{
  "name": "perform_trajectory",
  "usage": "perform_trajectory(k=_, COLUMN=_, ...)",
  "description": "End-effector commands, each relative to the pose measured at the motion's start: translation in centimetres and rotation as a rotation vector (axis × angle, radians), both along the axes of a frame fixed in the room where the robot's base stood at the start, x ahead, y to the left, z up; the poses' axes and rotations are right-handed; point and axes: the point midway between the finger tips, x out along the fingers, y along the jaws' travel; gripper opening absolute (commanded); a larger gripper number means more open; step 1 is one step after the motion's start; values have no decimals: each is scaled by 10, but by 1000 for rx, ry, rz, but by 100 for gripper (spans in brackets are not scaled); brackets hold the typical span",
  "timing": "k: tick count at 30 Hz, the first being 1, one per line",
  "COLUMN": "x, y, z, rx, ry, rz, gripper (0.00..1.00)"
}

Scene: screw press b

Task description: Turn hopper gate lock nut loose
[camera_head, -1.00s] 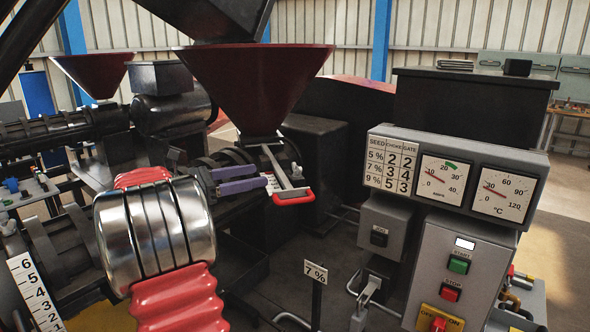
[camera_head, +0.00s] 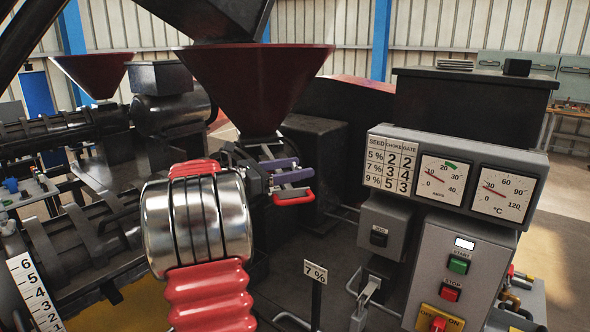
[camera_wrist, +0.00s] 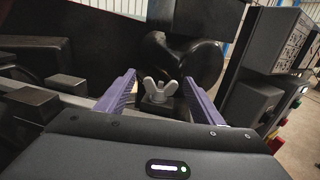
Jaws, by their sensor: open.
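The lock nut (camera_wrist: 160,88) is a grey wing nut on a dark block in the wrist view. It sits between the two purple fingers of my gripper (camera_wrist: 160,98), near their tips, with a gap on each side. My gripper is open and empty. In the head view my gripper (camera_head: 286,169) is below the dark red hopper (camera_head: 258,85), above the red-ended gate handle (camera_head: 293,197). The nut cannot be made out in the head view.
A control box with gauges (camera_head: 455,180) and push buttons stands to the right. A "7 %" sign (camera_head: 315,272) stands on a post in front. A second hopper (camera_head: 92,72) and press are at the back left. A dark housing (camera_head: 313,150) stands behind the gripper.

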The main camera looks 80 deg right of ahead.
Motion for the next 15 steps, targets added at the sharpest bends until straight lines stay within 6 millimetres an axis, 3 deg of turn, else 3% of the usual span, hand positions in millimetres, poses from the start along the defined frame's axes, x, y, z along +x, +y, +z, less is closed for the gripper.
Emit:
perform_trajectory(k=9, x=-2, y=-1, z=0, rx=0, ry=0, rz=0, gripper=61)
perform_trajectory(k=15, x=-1, y=-1, z=0, rx=0, ry=0, rz=0, gripper=47)
